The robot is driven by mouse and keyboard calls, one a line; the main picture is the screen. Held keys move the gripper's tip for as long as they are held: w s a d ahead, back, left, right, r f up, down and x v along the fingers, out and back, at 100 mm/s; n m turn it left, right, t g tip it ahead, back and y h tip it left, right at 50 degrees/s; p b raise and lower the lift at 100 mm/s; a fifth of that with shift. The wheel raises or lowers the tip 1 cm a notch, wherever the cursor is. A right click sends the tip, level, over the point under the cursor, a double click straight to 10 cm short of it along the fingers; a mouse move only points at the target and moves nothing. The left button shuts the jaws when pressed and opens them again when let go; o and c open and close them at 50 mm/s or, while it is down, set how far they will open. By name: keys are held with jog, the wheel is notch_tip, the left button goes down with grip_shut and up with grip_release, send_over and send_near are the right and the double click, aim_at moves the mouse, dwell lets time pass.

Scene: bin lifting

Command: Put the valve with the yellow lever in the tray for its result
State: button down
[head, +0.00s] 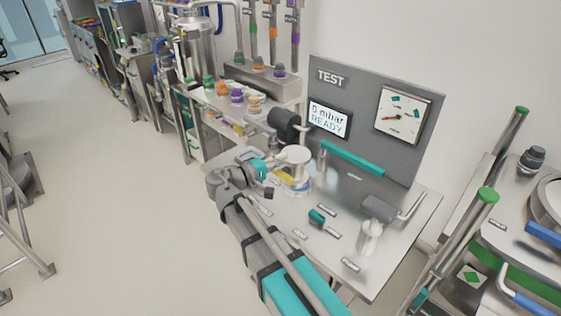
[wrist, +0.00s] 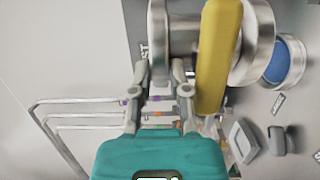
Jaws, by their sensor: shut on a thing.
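The valve with the yellow lever shows in the wrist view as a silvery metal body (wrist: 250,42) with a long yellow lever (wrist: 217,58) across it. In the head view the valve (head: 295,157) is at the test bench, with part of the yellow lever (head: 284,181) visible low on it. My gripper (wrist: 162,72) is shut on the valve's metal body, left of the lever in the wrist view. In the head view my gripper (head: 266,182) is at the valve's left side, partly hidden by my arm. I cannot make out a result tray for certain.
The grey TEST panel (head: 350,82) with a display reading "0 mbar READY" (head: 328,118) and a gauge (head: 402,115) stands behind the bench (head: 390,262). A teal bar (head: 352,159), a green-topped block (head: 317,217) and a clear cylinder (head: 370,238) are to the right. A blue disc (wrist: 286,62) lies near the valve.

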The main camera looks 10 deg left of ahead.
jog(key=shift+r+p, duration=1.2)
jog(key=shift+r, duration=0.2)
jog(key=shift+s, duration=0.1)
